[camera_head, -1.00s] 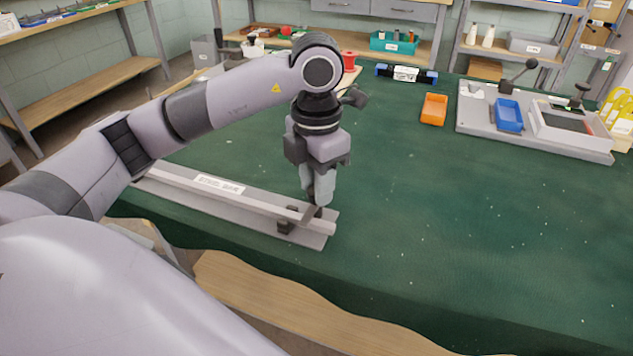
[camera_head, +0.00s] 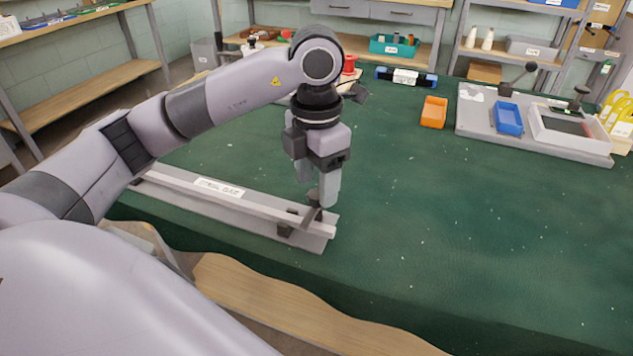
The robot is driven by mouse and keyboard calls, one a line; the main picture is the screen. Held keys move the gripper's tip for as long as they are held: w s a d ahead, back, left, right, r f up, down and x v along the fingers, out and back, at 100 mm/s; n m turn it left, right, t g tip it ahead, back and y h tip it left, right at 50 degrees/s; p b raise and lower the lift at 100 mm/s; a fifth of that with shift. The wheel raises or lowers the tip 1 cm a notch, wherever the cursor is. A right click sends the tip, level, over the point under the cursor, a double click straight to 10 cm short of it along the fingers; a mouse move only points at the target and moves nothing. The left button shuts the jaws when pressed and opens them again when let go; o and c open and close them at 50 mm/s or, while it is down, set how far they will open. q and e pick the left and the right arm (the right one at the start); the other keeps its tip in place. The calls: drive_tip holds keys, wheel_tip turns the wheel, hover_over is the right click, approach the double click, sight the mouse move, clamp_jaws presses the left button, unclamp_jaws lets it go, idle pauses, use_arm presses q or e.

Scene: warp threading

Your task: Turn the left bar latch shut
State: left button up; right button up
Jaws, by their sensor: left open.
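A long grey bar with a white label (camera_head: 219,188) lies on a flat grey base plate (camera_head: 318,244) at the left front of the table. A small dark latch (camera_head: 311,215) sits at the bar's right end, its arm slanting over the bar's top. My left gripper (camera_head: 317,190) points down just above that latch. Its two fingers are apart, with nothing seen between them. One fingertip is close to the latch; I cannot tell whether they touch. My right gripper is not in view.
A grey board with a blue tray (camera_head: 508,118) and a white frame (camera_head: 570,130) stands at the back right. The green table (camera_head: 450,220) is clear at centre and right.

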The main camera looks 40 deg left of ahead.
sight(316, 194)
use_arm(q)
wheel_tip(316, 194, up, 6)
drive_tip(key=shift+f+p, duration=0.1)
drive_tip(key=shift+p, duration=0.5)
